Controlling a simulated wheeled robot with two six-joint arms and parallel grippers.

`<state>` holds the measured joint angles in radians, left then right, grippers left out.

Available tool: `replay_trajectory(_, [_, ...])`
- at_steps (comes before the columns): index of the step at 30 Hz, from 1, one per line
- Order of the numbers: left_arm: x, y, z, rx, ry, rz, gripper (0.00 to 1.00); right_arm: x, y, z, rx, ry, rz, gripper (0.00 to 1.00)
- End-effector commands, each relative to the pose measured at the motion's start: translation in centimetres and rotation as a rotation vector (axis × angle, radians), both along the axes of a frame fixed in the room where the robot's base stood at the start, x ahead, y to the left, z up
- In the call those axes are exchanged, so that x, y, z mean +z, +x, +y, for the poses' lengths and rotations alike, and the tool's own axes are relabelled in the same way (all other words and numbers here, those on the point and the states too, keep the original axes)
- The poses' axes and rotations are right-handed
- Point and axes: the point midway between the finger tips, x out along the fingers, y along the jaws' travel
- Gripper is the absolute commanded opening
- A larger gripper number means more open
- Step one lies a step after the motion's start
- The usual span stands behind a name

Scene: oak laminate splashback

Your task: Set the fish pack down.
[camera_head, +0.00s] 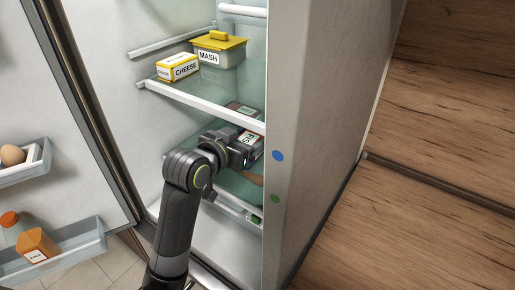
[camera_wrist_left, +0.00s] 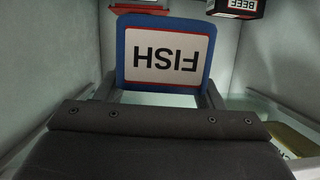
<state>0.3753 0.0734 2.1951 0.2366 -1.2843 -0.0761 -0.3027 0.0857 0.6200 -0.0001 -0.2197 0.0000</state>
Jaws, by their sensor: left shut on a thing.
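The fish pack (camera_wrist_left: 166,54) is a blue-edged pack with a white label reading FISH, upside down in the left wrist view. My left gripper (camera_wrist_left: 162,97) is shut on it, with one finger at each side. In the head view the gripper (camera_head: 246,152) reaches into the open fridge, below the upper glass shelf. Part of the fish pack's label (camera_head: 249,137) shows there beside the jaws. The fridge's side wall hides the far part. I cannot tell whether the pack touches the shelf below. My right gripper is not in view.
A dark beef pack (camera_wrist_left: 237,7) is near the fish pack. The upper shelf (camera_head: 206,104) holds a cheese box (camera_head: 178,68) and a yellow-lidded mash tub (camera_head: 220,50). The open door's racks (camera_head: 80,250) are at left. The fridge side wall (camera_head: 318,110) stands close right.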

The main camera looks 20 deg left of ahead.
Motion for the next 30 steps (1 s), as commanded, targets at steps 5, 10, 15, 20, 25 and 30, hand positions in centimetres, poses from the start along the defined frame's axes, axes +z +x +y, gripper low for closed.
replay_trajectory(5, [-0.8,1.0,-0.1,-0.048,-0.018,0.003,0.26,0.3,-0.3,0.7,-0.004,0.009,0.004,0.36])
replay_trajectory(10, [-2.7,1.3,-0.2,-0.064,-0.03,0.01,0.26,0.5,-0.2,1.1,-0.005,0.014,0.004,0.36])
replay_trajectory(15, [-5.8,1.3,-0.2,-0.064,-0.031,0.01,0.26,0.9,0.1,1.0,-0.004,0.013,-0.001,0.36])
replay_trajectory(20, [-7.3,1.3,-0.2,-0.064,-0.028,0.005,0.26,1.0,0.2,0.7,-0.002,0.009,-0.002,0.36])
replay_trajectory(25, [-9.6,1.3,-0.2,-0.064,-0.03,0.008,0.26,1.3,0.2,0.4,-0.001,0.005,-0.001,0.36])
replay_trajectory(30, [-11.0,1.3,-0.2,-0.063,-0.028,0.004,0.26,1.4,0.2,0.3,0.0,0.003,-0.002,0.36])
